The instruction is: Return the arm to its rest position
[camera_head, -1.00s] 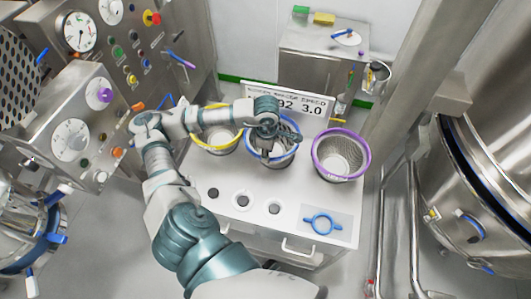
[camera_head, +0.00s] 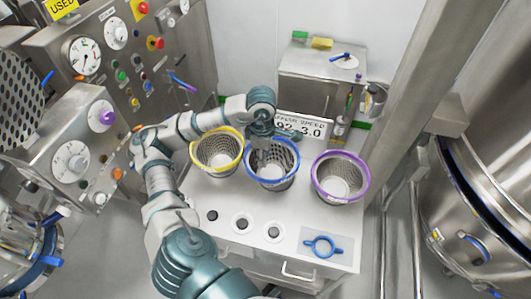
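My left arm comes in from the bottom, bends at the left and reaches across the white cart top. Its dark gripper (camera_head: 264,152) points down over the back of the blue-rimmed mesh basket (camera_head: 284,180). The finger gap is too small to make out, and I see no object held. I cannot tell whether the fingers touch the basket. A yellow-rimmed mesh basket (camera_head: 214,165) stands to the left and a purple-rimmed one (camera_head: 341,196) to the right. My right gripper is not in view.
Control panels with gauges and knobs (camera_head: 102,120) stand close to my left arm. A sign (camera_head: 303,126) stands behind the baskets. A steel vessel (camera_head: 480,200) is at the right.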

